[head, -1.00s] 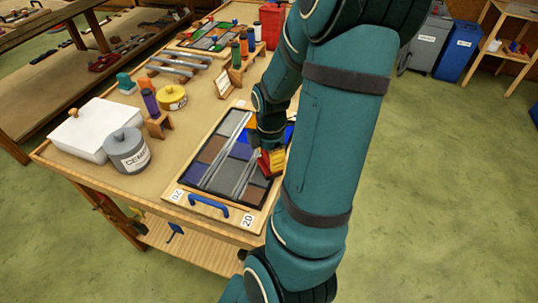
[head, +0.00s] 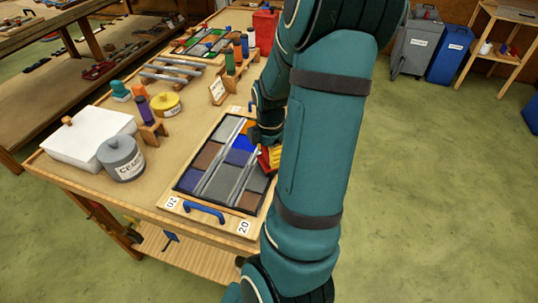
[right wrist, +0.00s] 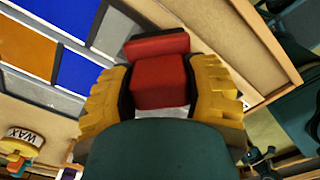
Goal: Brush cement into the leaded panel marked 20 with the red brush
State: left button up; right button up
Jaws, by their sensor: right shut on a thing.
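The leaded panel (head: 208,166) lies flat on the bench in a light wooden frame marked 20 (head: 243,227). It has grey, brown, blue and orange panes, with pale grey streaks running lengthwise. My right gripper (head: 270,158) is at the panel's right side, partly hidden by my arm. Its yellow fingers are shut on the red brush (right wrist: 160,78), which shows as a red block in the right wrist view. The brush is near the panel's edge; I cannot tell whether its bristles touch the glass. The grey cement pot (head: 121,160) stands left of the panel. My left gripper is out of view.
A white lidded box (head: 85,142), a yellow wax tin (head: 166,104) and a purple bottle on a wooden stand (head: 152,130) are left of the panel. A small sign (head: 217,91) and bottles stand behind it. Blue handles (head: 204,211) rise from the frame.

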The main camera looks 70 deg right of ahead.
aim_at(262, 146)
jog(key=shift+d, duration=0.9)
jog(key=shift+w, duration=0.15)
jog(key=shift+w+a, duration=0.15)
jog(key=shift+w, duration=1.25)
jog(key=shift+w, duration=0.15)
jog(key=shift+w+a, duration=0.15)
jog(key=shift+w, duration=1.2)
jog(key=shift+w, duration=0.15)
jog(key=shift+w+a+p, duration=0.1)
jog(key=shift+w+p, duration=0.2)
jog(key=shift+w, duration=1.05)
jog(key=shift+w, duration=0.1)
